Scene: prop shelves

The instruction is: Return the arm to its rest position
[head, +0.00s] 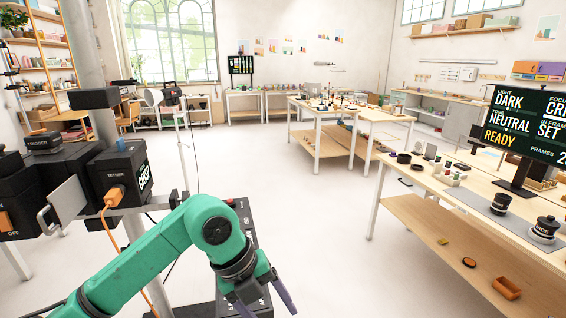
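My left arm, green with dark joints, reaches in from the bottom left and bends downward at its elbow. My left gripper (263,302) hangs at the bottom of the head view, pointing down. My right arm and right gripper are not in view.
Black camera gear with an orange tether cable (113,196) stands close at the left. A black box (246,215) stands behind my arm. A wooden workbench (400,222) with a monitor (525,125) is at the right. The floor (310,220) between is clear.

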